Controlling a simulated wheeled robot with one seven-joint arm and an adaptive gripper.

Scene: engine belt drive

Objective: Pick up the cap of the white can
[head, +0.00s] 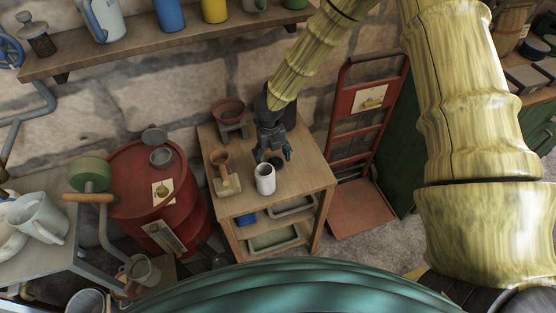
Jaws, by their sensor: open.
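The white can (265,181) stands upright on the small wooden table (306,172), near its front edge. I cannot make out a separate cap on its light top. My gripper (273,160) is dark and points down just behind the can. It is open, with its fingers spread. A dark round shape shows between and below the fingers, and I cannot tell whether it is the cap or part of the gripper. Whether the gripper touches the can is also unclear.
A red drum (150,178) is left, a red hand truck (365,160) right. A shelf (160,45) runs above.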

